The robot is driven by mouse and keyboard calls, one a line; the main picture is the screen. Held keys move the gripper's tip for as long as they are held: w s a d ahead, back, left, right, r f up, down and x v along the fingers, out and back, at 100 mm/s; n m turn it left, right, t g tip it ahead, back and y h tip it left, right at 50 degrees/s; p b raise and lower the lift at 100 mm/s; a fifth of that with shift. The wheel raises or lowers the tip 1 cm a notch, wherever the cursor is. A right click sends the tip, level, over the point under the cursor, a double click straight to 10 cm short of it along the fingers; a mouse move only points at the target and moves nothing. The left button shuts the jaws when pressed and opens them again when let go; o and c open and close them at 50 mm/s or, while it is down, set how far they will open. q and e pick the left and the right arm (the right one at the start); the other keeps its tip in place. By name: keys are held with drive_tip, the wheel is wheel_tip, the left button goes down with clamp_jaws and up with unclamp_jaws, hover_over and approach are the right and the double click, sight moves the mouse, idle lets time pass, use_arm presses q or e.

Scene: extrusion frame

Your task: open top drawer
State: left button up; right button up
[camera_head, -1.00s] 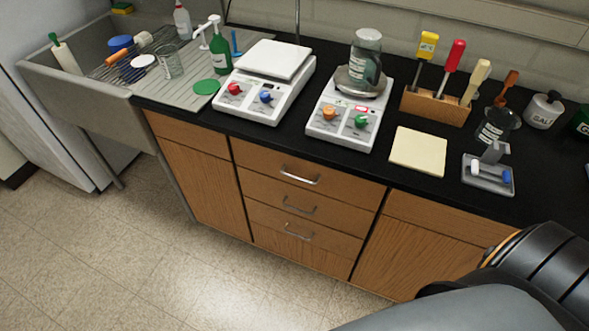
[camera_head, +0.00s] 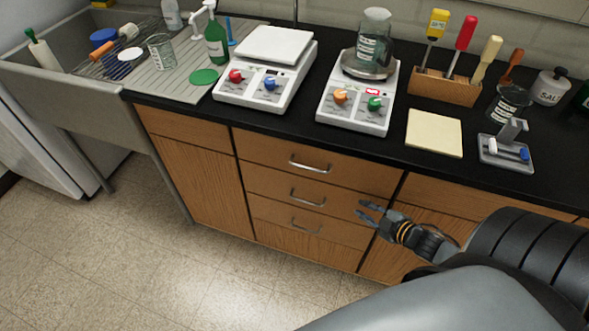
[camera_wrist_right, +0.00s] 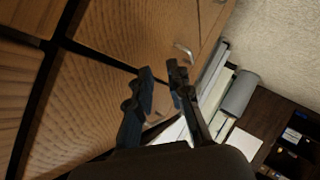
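The top drawer (camera_head: 275,152) of a wooden cabinet is closed, with a silver bar handle (camera_head: 310,166) on its front. Two more drawers with like handles (camera_head: 308,199) sit below it, also closed. My right gripper (camera_head: 363,211) is open and empty, in front of the right side of the drawer stack. It is lower than the top handle and to the right of it, apart from it. In the right wrist view, the open fingers (camera_wrist_right: 161,78) show with a silver handle (camera_wrist_right: 183,51) beyond them; I cannot tell which handle. My left gripper is not in view.
The black counter (camera_head: 300,117) above holds two hotplates (camera_head: 357,110), a tool block (camera_head: 445,87), a beige pad (camera_head: 434,133) and a small grey device (camera_head: 506,153). A sink (camera_head: 75,110) is at left. The floor (camera_head: 150,270) in front is clear.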

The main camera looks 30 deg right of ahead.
sight(309, 169)
drive_tip(key=w+a+r+n+t+y+b, duration=0.1)
drive_tip(key=w+a+r+n+y, duration=0.15)
drive_tip(key=r, duration=0.35)
drive_tip(key=w+a+r+n+t+y, duration=0.1)
drive_tip(key=a+r+n+y, duration=0.2)
drive_tip(key=r, duration=0.3)
drive_tip(key=shift+h, duration=0.35)
drive_tip(key=x, duration=1.3)
drive_tip(key=shift+w+a, duration=0.3)
drive_tip(key=shift+c, duration=0.4)
clamp_jaws()
